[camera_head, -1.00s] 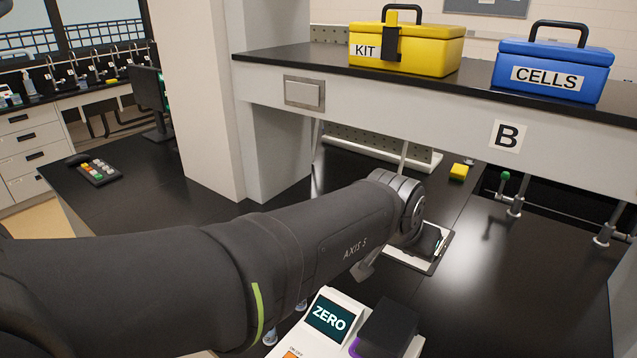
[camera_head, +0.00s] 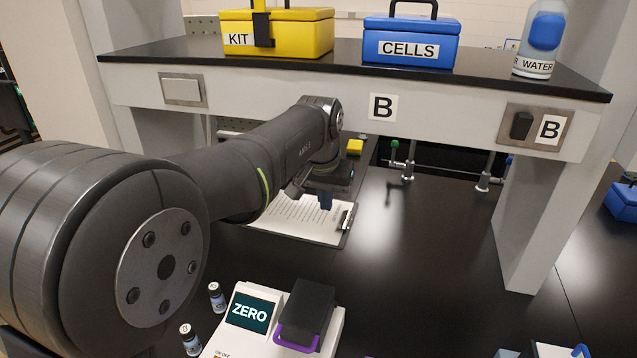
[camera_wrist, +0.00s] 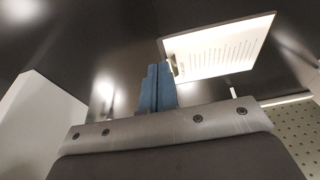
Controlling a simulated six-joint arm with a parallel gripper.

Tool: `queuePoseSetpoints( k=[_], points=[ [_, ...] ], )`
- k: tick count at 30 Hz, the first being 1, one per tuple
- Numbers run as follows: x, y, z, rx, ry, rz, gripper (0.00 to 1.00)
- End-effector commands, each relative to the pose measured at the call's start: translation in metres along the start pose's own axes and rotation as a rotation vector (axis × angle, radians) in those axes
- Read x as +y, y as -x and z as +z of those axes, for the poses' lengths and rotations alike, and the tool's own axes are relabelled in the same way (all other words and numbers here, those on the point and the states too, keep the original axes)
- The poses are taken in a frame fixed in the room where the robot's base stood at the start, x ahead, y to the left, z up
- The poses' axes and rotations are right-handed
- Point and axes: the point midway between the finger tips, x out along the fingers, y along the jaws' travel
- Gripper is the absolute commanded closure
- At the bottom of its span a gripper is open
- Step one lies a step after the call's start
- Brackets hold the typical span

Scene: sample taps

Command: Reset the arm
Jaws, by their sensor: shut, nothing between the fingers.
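My arm reaches from the lower left toward the middle of the bench in the head view. My gripper (camera_head: 325,201) has blue fingertips and hangs over the clipboard (camera_head: 290,222). In the wrist view the two blue fingers (camera_wrist: 158,70) lie side by side, shut with nothing between them. The clipboard's paper (camera_wrist: 222,48) shows beyond them, to the right. I cannot tell the exact height of the fingers above the clipboard.
A shelf carries a yellow KIT box (camera_head: 278,32), a blue CELLS box (camera_head: 410,42) and a water bottle (camera_head: 541,40). A green-topped tap (camera_head: 408,165) and another tap (camera_head: 486,178) stand below it. A ZERO device (camera_head: 250,312) and vials (camera_head: 216,296) are in front. Bench right of the clipboard is clear.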

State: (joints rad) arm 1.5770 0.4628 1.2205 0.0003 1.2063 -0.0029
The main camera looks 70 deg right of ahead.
Motion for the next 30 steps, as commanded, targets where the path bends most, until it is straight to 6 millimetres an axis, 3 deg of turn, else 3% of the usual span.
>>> queuePoseSetpoints(
  k=[3,10,30],
  points=[
    [0.0,0.022,0.0,0.003,0.0,0.0,1.0],
    [0.0,0.045,0.001,0.002,0.0,0.0,1.0],
    [0.0,0.043,0.001,-0.001,0.0,0.0,1.0]
  ],
)
